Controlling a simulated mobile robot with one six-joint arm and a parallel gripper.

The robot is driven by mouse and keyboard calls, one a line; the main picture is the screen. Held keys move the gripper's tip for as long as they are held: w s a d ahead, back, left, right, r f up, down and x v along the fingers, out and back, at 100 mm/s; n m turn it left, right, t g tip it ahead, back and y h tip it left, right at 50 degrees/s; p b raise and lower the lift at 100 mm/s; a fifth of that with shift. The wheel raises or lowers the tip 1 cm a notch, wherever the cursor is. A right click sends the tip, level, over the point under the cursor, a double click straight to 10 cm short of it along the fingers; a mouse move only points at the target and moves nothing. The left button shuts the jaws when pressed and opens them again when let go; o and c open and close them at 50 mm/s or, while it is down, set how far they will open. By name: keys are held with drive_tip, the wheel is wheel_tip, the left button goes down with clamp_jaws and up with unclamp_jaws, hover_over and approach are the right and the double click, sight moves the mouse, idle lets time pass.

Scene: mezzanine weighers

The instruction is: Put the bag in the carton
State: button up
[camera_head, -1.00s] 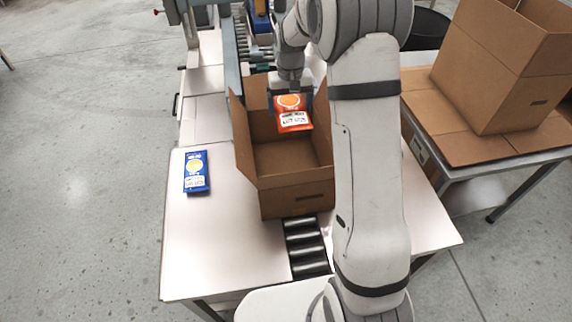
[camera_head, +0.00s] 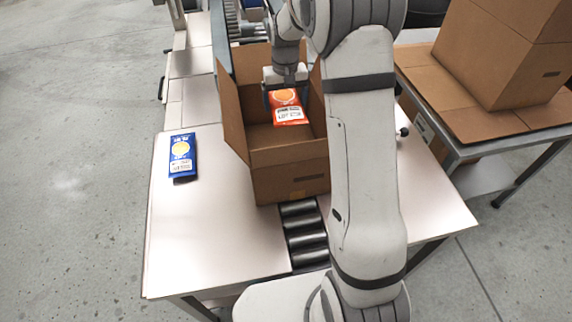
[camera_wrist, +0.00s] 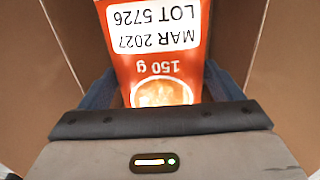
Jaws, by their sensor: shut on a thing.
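An orange bag (camera_head: 287,106) with a white label hangs in my gripper (camera_head: 286,90), inside the upper part of an open carton (camera_head: 290,174). The carton stands on the roller conveyor with its flaps up. In the wrist view the bag (camera_wrist: 160,60) fills the space between the fingers, its label reading MAR 2027, LOT 5726. Brown carton walls (camera_wrist: 285,70) surround it there. My gripper is shut on the bag. Whether the bag touches the carton floor cannot be told. A blue bag (camera_head: 182,156) lies on the table left of the carton.
The pale table (camera_head: 205,235) is clear in front of the blue bag. Conveyor rollers (camera_head: 304,235) run out in front of the carton. Another open carton (camera_head: 505,55) stands on a side table (camera_head: 540,114) at right.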

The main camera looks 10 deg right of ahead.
wheel_tip(320, 180, down, 21)
drive_tip(key=b, duration=1)
drive_tip(key=shift+f+b, duration=0.15)
drive_tip(key=shift+b, duration=0.15)
drive_tip(key=o, duration=0.9)
wheel_tip(320, 180, up, 12)
drive_tip(key=shift+r+p, duration=0.2)
drive_tip(key=shift+p, duration=0.75)
